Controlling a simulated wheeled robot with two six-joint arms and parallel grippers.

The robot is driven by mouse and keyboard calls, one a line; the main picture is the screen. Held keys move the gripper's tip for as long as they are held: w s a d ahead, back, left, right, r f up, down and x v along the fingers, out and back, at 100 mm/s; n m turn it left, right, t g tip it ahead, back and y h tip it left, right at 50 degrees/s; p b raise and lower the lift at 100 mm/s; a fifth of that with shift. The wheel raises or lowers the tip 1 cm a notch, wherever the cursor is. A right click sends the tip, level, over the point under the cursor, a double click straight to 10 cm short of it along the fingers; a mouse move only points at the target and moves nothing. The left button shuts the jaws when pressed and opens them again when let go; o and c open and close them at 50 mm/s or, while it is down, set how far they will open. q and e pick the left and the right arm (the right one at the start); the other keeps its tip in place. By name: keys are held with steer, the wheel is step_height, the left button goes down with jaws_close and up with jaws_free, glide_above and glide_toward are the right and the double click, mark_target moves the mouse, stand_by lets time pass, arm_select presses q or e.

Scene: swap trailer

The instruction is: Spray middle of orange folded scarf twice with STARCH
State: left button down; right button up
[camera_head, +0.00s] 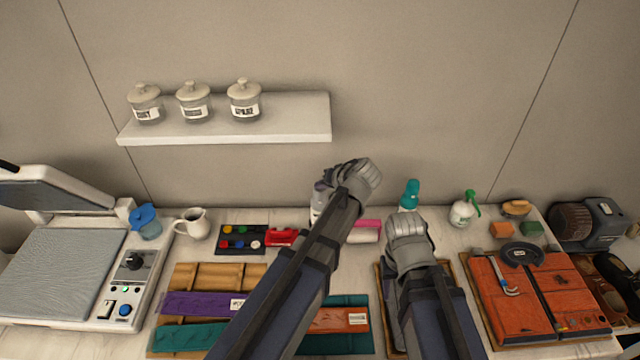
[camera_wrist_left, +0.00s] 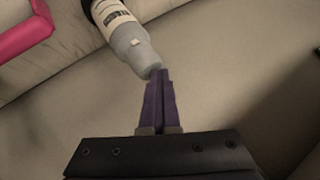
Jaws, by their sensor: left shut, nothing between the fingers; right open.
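The orange folded scarf (camera_head: 338,320) lies on a tray at the front middle, with a white tag on its right end; my left arm covers its left part. A grey-and-white bottle (camera_head: 317,205) stands at the back, partly hidden by my left arm. A grey-and-white bottle with a dark label (camera_wrist_left: 122,35) shows in the left wrist view, just beyond the fingertips; its lettering is too small to read. My left gripper (camera_head: 364,174) is shut and empty, its purple fingers together in the wrist view (camera_wrist_left: 160,76). My right gripper (camera_head: 406,226) is open; its fingertips are hard to see.
A teal-capped bottle (camera_head: 410,196) and a green-topped spray bottle (camera_head: 465,211) stand at the back right. A purple scarf (camera_head: 195,303) and teal scarves lie around the orange one. A wall shelf (camera_head: 290,121) holds three jars. A press (camera_head: 66,262) stands at the left.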

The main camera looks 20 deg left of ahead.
arm_select(q)
steer(key=shift+f, duration=0.5)
arm_select(e)
steer(key=shift+f, duration=0.4)
arm_select(q)
steer(key=shift+r, duration=0.2)
arm_select(e)
steer(key=shift+r, duration=0.15)
arm_select(q)
steer(key=shift+a+r, duration=0.1)
steer(key=shift+r, duration=0.1)
arm_select(e)
steer(key=shift+r, duration=0.25)
arm_select(q)
steer(key=shift+w, duration=0.1)
step_height(320, 180, up, 3)
steer(key=p, duration=0.3)
steer(key=shift+w+p, duration=0.15)
steer(key=shift+p, duration=0.15)
steer(key=shift+r+p, duration=1.4)
steer(key=shift+r, duration=0.1)
arm_select(e)
steer(key=shift+w+r, duration=0.1)
steer(key=shift+r, duration=2.85)
